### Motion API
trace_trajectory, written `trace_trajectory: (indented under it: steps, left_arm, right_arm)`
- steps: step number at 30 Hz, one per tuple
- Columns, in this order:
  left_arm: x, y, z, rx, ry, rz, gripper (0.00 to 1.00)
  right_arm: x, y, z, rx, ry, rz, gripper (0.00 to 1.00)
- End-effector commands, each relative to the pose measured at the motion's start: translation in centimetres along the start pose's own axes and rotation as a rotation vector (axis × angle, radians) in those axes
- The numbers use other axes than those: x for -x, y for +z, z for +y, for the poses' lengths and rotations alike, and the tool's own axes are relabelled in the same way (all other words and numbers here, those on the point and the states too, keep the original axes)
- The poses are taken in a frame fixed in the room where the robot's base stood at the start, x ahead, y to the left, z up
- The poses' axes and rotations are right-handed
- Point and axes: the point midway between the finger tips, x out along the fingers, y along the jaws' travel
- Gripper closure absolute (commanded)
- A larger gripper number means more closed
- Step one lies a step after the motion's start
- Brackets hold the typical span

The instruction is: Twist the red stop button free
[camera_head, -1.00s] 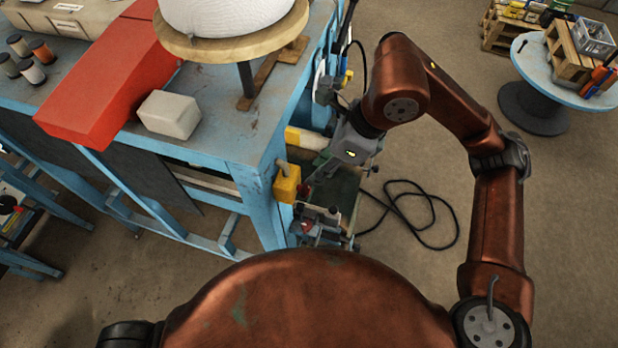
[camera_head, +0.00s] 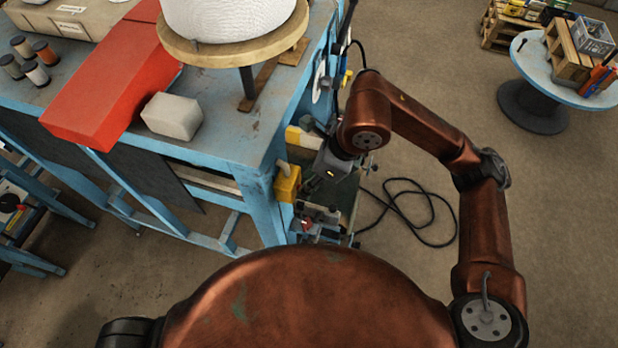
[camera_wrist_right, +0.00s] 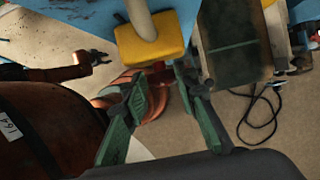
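A yellow box (camera_head: 287,184) with a pale post on top is fixed at the corner of the blue bench. It also shows in the right wrist view (camera_wrist_right: 150,45). A dark reddish part (camera_wrist_right: 157,73), probably the stop button, shows just below the box there, mostly in shadow. My right gripper (camera_wrist_right: 159,76) has its green fingers apart, on either side of this part. I cannot tell whether they touch it. In the head view the right fingers are largely hidden by the wrist. My left gripper (camera_wrist_right: 99,57) shows small in the wrist view, its dark fingers apart and empty.
The blue bench (camera_head: 225,135) carries a red piece, a pale block (camera_head: 172,116) and a large white spool (camera_head: 235,18). Machine parts (camera_head: 320,220) stand below the right wrist.

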Motion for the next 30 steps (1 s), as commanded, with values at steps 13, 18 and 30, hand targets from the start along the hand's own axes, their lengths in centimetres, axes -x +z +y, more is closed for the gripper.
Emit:
trace_trajectory:
  steps: [13,18,30]
  left_arm:
    - [0.00,-0.11,-0.04,0.000,0.000,0.002,0.72]
    - [-0.02,-0.14,-0.05,0.000,-0.001,0.002,0.72]
    - [-0.08,-0.19,-0.06,0.000,-0.001,0.003,0.72]
  right_arm:
    - [-0.03,-0.05,0.00,0.000,0.000,0.002,1.00]
    - [-0.11,-0.12,0.01,-0.001,0.001,0.004,1.00]
    - [-0.29,-0.28,0.04,-0.002,0.005,0.009,1.00]
